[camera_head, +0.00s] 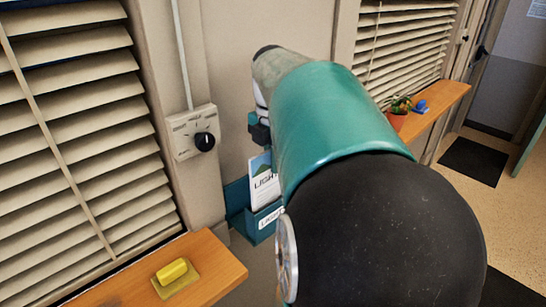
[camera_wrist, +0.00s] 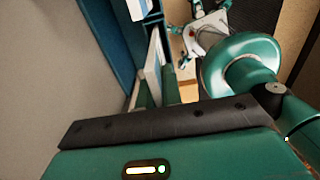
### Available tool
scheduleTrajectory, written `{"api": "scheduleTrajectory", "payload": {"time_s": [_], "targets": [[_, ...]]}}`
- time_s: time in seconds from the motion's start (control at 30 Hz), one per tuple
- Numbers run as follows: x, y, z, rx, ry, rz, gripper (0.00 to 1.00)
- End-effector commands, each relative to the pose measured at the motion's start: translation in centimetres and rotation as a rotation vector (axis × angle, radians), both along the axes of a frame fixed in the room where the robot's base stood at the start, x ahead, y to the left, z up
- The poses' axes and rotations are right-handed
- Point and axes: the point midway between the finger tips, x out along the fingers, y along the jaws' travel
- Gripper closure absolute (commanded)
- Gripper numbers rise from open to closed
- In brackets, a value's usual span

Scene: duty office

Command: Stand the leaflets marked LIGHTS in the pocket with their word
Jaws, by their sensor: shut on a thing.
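A white leaflet stack (camera_head: 264,188) with a green and blue picture and the word beginning "LIGHT" stands upright at the teal wall rack (camera_head: 236,196). Its lower edge meets the front of a pocket whose label (camera_head: 270,217) also begins "LIGHT". My gripper (camera_head: 262,143) is at the top of the leaflets and shut on them; my arm hides most of its fingers. In the wrist view, a pale leaflet edge (camera_wrist: 153,62) shows beside the teal rack wall (camera_wrist: 108,38). How deep the leaflets sit in the pocket is unclear.
A wall switch (camera_head: 198,137) with a black knob is left of the rack. Blinds (camera_head: 80,140) flank the wall. A potted plant (camera_head: 398,112) stands on the far ledge.

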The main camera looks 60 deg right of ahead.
Motion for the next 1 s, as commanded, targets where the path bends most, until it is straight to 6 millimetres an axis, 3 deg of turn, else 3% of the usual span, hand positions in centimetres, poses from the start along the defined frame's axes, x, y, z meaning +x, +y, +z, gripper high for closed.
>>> {"api": "scheduleTrajectory", "payload": {"time_s": [0.1,0.2,0.27,0.67,1.0], "targets": [[0.0,0.0,0.0,0.000,0.000,0.000,1.00],[0.0,0.0,0.0,0.000,0.000,0.000,0.75],[0.0,0.0,0.0,0.000,0.000,0.000,0.68],[0.0,0.0,0.9,-0.001,-0.001,0.000,0.68],[0.1,-0.1,7.6,-0.004,-0.002,-0.001,0.68]]}}
